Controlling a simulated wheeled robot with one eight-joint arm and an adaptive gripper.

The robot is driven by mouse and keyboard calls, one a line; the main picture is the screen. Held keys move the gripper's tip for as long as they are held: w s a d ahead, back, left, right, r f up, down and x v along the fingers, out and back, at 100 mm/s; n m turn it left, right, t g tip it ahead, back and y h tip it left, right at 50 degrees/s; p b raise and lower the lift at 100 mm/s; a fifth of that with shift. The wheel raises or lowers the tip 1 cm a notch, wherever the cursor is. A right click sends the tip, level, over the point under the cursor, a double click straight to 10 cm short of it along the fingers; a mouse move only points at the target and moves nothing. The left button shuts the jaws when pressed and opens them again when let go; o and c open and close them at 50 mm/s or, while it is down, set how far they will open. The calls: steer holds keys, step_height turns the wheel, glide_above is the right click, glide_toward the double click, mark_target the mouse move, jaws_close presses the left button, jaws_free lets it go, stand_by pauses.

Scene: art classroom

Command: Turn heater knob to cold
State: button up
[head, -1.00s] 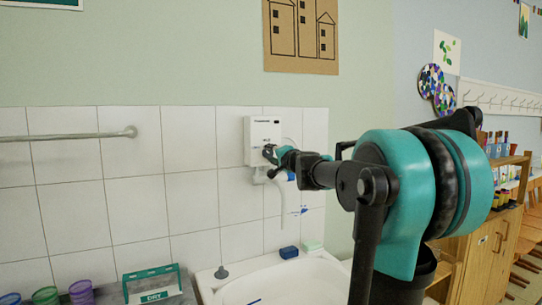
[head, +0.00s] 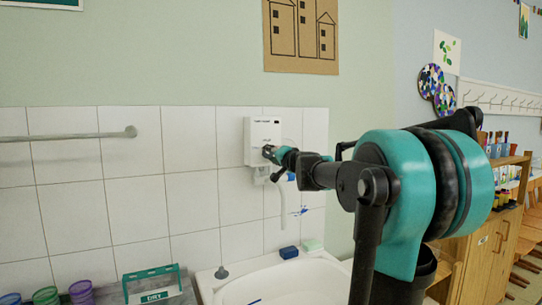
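The heater (head: 258,129) is a small white box on the tiled wall above the sink, with a dark display strip near its top right. My gripper (head: 269,154) is at the lower right part of the heater's front, where a knob would sit. The gripper covers that spot, so the knob and its setting are hidden. The fingers are small and dark here, and I cannot tell whether they are closed on the knob or just beside it.
A white sink (head: 285,281) lies below, with a blue sponge (head: 289,252) and a pale green block (head: 312,245) on its rim. A towel rail (head: 70,135) is on the left wall. A green rack (head: 152,284) and coloured cups (head: 81,291) stand lower left.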

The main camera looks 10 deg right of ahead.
steer(key=o, duration=0.3)
steer(key=shift+o, duration=0.2)
steer(key=v, duration=1.2)
